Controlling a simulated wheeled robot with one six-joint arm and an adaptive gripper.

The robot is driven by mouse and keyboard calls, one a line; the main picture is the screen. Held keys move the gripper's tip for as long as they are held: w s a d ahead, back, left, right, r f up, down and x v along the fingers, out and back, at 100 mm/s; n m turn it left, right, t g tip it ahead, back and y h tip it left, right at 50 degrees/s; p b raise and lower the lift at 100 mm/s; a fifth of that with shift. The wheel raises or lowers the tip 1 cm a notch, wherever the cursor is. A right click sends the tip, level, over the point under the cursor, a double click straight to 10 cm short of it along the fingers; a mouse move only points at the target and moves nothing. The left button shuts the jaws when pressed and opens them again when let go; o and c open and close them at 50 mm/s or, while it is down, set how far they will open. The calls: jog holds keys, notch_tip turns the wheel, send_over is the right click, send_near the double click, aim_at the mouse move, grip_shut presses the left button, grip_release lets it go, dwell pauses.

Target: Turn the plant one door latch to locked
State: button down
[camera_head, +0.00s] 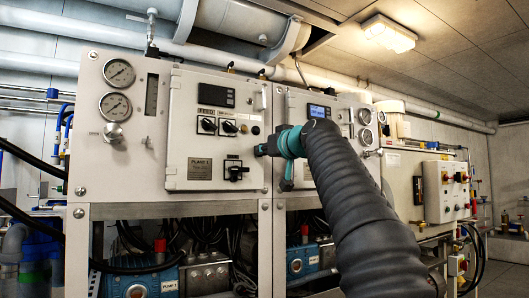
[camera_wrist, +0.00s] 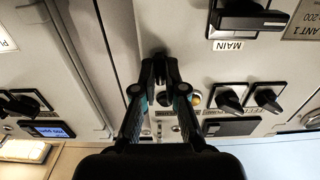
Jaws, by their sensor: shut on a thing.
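The plant one door (camera_head: 190,130) is a pale grey panel door on the left cabinet, and it looks closed. Its black latch is at the door's right edge, between my fingertips in the wrist view (camera_wrist: 159,66). My gripper (camera_head: 263,150) reaches in from the right and is shut on the latch; in the wrist view the two fingers (camera_wrist: 160,78) converge on it. The fingers hide most of the latch, so I cannot tell its turn position. The plant 1 label (camera_head: 200,169) is low on the door, and it shows in the wrist view (camera_wrist: 303,20).
The black main switch (camera_head: 236,171) and two feed knobs (camera_head: 218,126) stick out of the door near my gripper. An amber button (camera_wrist: 195,99) sits close beside my fingers. The second cabinet with a blue display (camera_head: 318,111) adjoins on the right. Pressure gauges (camera_head: 116,106) are at the left.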

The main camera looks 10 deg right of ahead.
dwell(0.4)
jog(key=c, duration=1.2)
grip_release()
jog(key=shift+c, duration=0.2)
jog(key=v, duration=1.2)
